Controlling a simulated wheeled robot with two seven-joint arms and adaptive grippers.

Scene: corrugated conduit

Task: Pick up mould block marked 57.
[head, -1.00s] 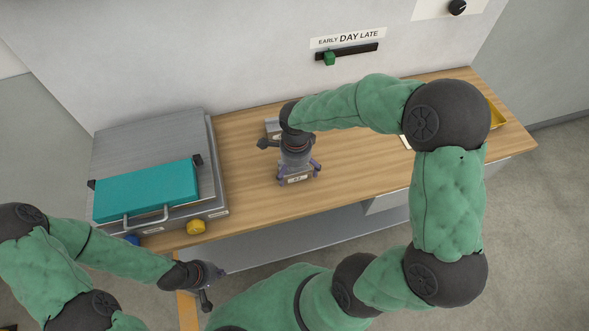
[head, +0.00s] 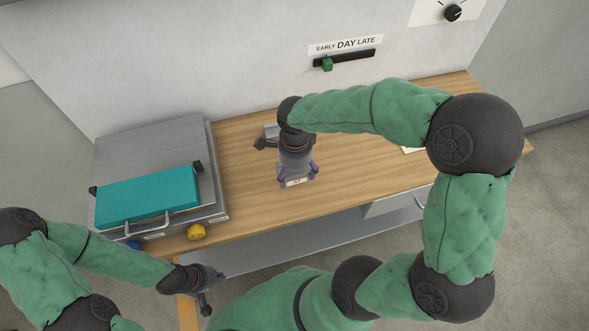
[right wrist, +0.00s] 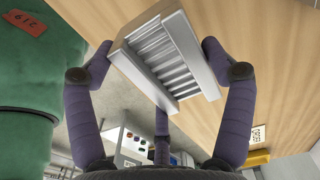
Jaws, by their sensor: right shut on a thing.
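The mould block (head: 296,183) is a small grey block with a pale label on its front; the number is tiny and looks like 57. My right gripper (head: 298,175) is shut on this block over the middle of the wooden bench, near its front. In the right wrist view the block (right wrist: 176,62) shows its ribbed, grooved metal face, with a purple finger on each side. Whether it clears the bench top cannot be told. My left gripper (head: 209,283) is off the bench's front edge at lower left, apart from the block; its jaws are too small to read.
Another grey block (head: 271,130) stands behind, partly hidden by my right wrist. A slider with a green knob (head: 327,64) is on the wall.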

